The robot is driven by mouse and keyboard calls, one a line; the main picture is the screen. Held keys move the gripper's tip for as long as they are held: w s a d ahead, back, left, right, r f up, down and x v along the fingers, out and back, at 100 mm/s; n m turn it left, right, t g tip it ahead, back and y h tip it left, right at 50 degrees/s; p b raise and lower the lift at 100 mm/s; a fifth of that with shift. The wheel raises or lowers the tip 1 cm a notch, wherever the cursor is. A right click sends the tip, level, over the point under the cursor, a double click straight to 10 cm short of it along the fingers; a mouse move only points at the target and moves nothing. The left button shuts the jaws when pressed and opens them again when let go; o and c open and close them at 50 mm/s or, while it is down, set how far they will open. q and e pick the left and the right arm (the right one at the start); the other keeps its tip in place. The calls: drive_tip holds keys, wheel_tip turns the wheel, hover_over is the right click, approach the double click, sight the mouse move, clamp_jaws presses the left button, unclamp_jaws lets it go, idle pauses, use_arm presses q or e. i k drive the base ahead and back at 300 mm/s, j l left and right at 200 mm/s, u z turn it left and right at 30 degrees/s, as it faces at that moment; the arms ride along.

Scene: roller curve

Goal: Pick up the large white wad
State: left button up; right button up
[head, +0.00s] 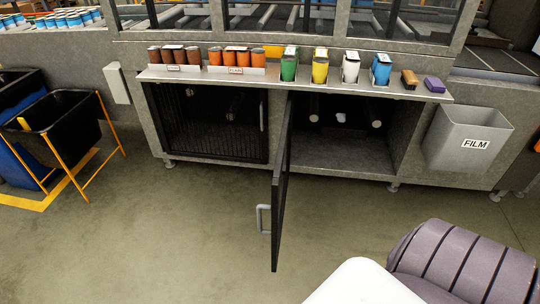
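A small-looking white lump (340,117), which may be the large white wad, shows at the back of the open right compartment of the grey machine's lower cabinet (345,155). It sits between two round roller ends, above the compartment floor. I cannot tell its true size or what holds it. A pale spot (231,116) shows behind the dark panel of the left compartment, too unclear to name. Neither of my grippers is in view.
A dark door (282,195) stands swung out beside the open compartment. A shelf (300,82) with several colored containers juts out above. A grey FILM bin (468,138) hangs at right. A black bin (58,125) in an orange frame stands left. Floor in front is mostly clear.

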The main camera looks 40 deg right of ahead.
sight(341, 117)
drive_tip(key=i+j+z, duration=0.15)
drive_tip(key=i+j, duration=0.2)
drive_tip(key=i+j+z, duration=0.15)
drive_tip(key=i+j, duration=0.15)
drive_tip(key=j, duration=0.2)
drive_tip(key=i+j+z, duration=0.2)
drive_tip(key=j, duration=0.25)
drive_tip(key=i+z, duration=0.1)
drive_tip(key=z, duration=1.55)
drive_tip(key=i+l+z, duration=0.25)
drive_tip(key=l+z, duration=0.2)
drive_tip(key=i+l+z, duration=0.3)
drive_tip(key=z, duration=0.15)
drive_tip(key=i+l+z, duration=0.35)
drive_tip(key=z, duration=0.15)
drive_tip(key=i+l, duration=0.15)
drive_tip(key=i, duration=0.3)
drive_tip(key=i+l+u, duration=0.15)
drive_tip(key=i, duration=0.3)
drive_tip(key=i+j+u, duration=0.1)
drive_tip(key=i+u, duration=0.45)
drive_tip(key=u, duration=0.2)
drive_tip(key=i+u, duration=0.4)
drive_tip(key=k+l, duration=0.05)
drive_tip(key=k, duration=0.05)
